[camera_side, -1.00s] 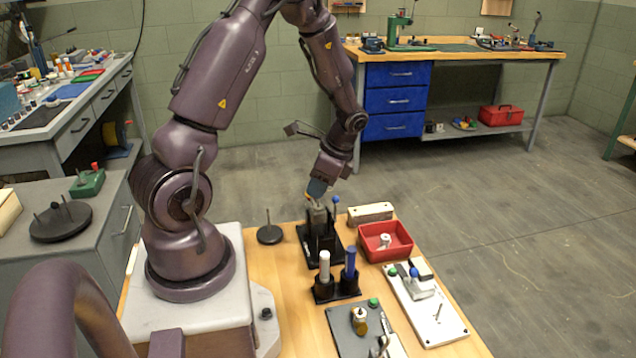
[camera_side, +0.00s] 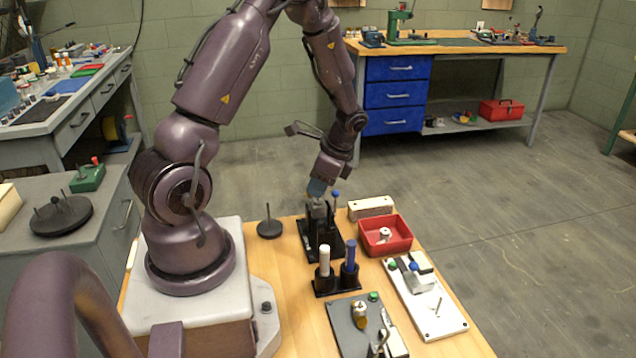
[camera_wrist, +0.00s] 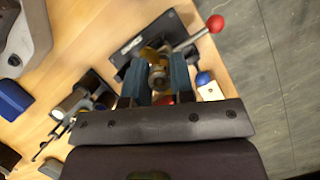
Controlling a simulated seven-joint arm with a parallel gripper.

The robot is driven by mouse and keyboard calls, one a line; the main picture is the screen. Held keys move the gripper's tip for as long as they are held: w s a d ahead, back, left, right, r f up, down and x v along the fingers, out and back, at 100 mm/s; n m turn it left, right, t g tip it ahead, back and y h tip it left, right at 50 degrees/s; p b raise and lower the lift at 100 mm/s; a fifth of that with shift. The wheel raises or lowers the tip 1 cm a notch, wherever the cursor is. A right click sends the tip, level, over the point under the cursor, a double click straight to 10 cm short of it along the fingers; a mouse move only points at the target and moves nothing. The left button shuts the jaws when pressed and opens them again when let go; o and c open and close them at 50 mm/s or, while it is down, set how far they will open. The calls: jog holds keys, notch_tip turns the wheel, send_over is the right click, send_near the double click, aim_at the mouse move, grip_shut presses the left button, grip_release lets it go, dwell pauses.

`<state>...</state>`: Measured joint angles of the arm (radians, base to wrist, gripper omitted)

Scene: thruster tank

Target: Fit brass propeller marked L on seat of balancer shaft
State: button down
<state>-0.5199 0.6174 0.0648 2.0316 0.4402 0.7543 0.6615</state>
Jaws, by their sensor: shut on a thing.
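My gripper (camera_side: 318,197) is low over the black stand (camera_side: 320,247), which I take to be the balancer. In the wrist view its two blue fingers (camera_wrist: 158,80) are shut on a small part with a grey round hub and yellow brass showing beyond it. I take this to be the brass propeller (camera_wrist: 149,53). Its L mark cannot be read. The fingers and the stand's uprights hide the shaft seat, so I cannot tell whether the propeller touches it. In the wrist view a black plate (camera_wrist: 182,25) with a red-balled lever (camera_wrist: 215,23) lies just beyond the fingers.
A blue-balled lever (camera_side: 335,194) rises close beside my gripper. A pale block (camera_side: 371,207) and a red tray (camera_side: 401,246) stand to the right. A holder with white and blue handles (camera_side: 337,287) is in front. A round black base with a pin (camera_side: 269,229) is left.

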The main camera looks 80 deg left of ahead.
jog(key=shift+f, duration=0.65)
jog(key=c, duration=0.9)
grip_release()
jog(key=s+v, duration=0.1)
jog(key=v, duration=1.5)
jog(key=shift+a+r, duration=0.3)
jog(key=shift+r, duration=0.3)
